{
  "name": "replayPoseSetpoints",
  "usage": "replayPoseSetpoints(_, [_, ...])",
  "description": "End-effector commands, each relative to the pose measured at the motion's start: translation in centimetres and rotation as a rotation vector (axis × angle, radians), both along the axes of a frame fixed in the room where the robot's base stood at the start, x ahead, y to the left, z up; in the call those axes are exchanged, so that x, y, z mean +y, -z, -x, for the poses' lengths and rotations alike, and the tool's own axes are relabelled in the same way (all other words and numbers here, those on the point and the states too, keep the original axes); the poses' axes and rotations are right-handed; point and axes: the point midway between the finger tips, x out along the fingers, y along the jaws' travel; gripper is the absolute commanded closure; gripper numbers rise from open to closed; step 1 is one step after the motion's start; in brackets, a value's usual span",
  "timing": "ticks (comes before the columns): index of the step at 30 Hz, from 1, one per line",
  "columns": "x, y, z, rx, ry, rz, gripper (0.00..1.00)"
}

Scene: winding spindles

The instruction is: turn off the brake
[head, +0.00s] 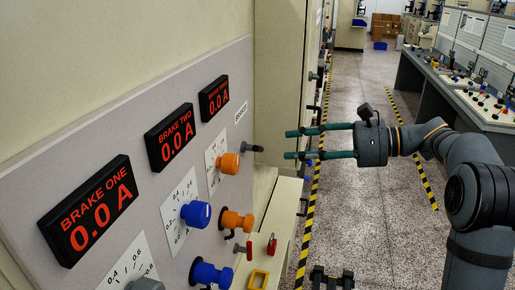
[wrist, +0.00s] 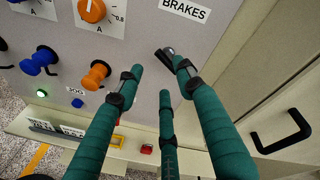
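The black brake switch (head: 252,148) sticks out of the grey panel at its right end, near the BRAKES label (head: 241,112). In the wrist view the switch (wrist: 165,54) is below the BRAKES label (wrist: 186,9), close to the fingertips and partly covered by a finger. My gripper (head: 289,144) has green fingers spread apart and points left toward the panel. In the head view it is right of the switch with a gap between them. In the wrist view my gripper (wrist: 158,76) is empty, with fingertips around the area just below the switch.
Brake displays (head: 90,210) on the panel read 0.0 A. Orange (head: 229,163) and blue (head: 196,214) knobs protrude left of the switch. A ledge with a red part (head: 271,244) lies below. A cabinet with a black handle (wrist: 282,132) stands right. The aisle floor is open.

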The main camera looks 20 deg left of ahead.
Motion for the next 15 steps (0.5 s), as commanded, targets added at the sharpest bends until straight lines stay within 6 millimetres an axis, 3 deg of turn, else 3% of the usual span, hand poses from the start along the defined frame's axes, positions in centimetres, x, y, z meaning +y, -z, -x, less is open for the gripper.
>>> replayPoseSetpoints(15, [8.3,1.7,0.5,0.003,-0.002,0.003,0.63])
